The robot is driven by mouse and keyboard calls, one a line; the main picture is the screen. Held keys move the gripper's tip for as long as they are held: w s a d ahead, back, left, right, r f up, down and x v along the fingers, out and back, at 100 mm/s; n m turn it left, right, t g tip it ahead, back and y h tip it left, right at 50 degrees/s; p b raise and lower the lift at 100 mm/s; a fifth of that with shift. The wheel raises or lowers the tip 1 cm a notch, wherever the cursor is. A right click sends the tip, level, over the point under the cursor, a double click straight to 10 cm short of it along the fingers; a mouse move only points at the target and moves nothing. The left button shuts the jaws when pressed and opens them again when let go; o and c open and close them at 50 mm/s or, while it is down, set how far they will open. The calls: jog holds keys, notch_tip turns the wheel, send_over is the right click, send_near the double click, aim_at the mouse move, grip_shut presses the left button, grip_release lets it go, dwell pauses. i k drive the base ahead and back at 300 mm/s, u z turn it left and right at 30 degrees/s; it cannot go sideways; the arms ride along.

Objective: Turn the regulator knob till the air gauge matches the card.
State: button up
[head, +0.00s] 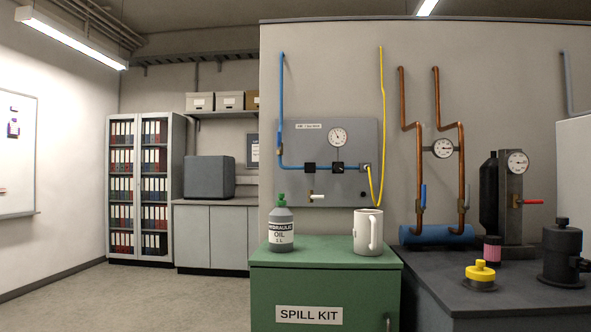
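A round white-faced gauge (338,136) with a red mark and a needle is on a grey wall panel (354,135), beside a small label (308,126) too small to read surely. Below it, a blue pipe (290,166) runs through dark blocks; the one under the gauge (338,168) may be the regulator, but I cannot make out its knob. A small dark round part (363,194) sits at the panel's lower right. A white-handled part (317,196) hangs below the left block. I cannot identify the card. My gripper is not in view.
A green spill kit cabinet (325,280) stands before the panel, with a hydraulic oil bottle (281,228) and white mug (367,232) on top. A dark bench (500,303) at right holds several items. A yellow hose (381,110) hangs at the panel. Floor (180,300) is clear at left.

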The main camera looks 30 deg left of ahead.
aim_at(338, 167)
jog(key=u, duration=0.4)
jog(key=k, duration=0.95)
jog(key=u, duration=1.15)
jog(key=i, duration=0.85)
jog(key=u, duration=0.5)
jog(key=i, duration=0.85)
jog(key=z, duration=0.2)
